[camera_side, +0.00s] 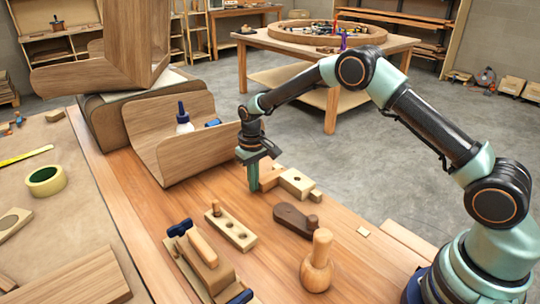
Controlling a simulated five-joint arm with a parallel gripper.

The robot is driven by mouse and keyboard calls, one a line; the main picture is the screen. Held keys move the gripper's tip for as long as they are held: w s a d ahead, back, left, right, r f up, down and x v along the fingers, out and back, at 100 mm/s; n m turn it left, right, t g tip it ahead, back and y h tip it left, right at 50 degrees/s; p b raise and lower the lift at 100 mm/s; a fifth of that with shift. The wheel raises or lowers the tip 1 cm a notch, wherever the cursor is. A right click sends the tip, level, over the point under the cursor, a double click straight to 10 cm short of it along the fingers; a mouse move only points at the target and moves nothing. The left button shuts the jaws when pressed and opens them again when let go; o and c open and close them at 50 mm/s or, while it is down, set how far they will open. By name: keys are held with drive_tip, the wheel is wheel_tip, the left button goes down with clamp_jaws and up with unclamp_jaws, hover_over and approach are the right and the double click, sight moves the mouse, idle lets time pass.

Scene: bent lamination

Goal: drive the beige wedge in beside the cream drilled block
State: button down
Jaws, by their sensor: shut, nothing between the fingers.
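A cream drilled block (297,181) with a dark hole in its top lies on the wooden bench, right of my gripper. A more orange wooden piece (270,174) sits at its left end, partly hidden by my gripper. A small beige piece (316,196) sits at the block's right end and looks like the beige wedge; its taper is too small to make out. My gripper (253,188) points down with its fingers shut and empty, just left of the orange piece. I cannot tell whether they touch.

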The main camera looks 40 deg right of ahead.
sight(266, 178)
drive_tip(key=shift+s+d, duration=0.15)
drive_tip(key=shift+d, duration=1.05)
drive_tip(key=shift+s+d, duration=0.15)
drive_tip(key=shift+d, duration=1)
drive_tip(key=shift+s+d+f, duration=0.1)
drive_tip(key=shift+s+d, duration=0.1)
drive_tip(key=shift+d, duration=0.15)
idle(2.1)
drive_tip(key=shift+w+a, duration=0.1)
idle(0.8)
drive_tip(key=shift+w+a, duration=0.1)
drive_tip(key=shift+a, duration=0.6)
drive_tip(key=shift+a+r, duration=0.1)
drive_tip(key=shift+r, duration=3.5)
drive_tip(key=shift+r, duration=0.1)
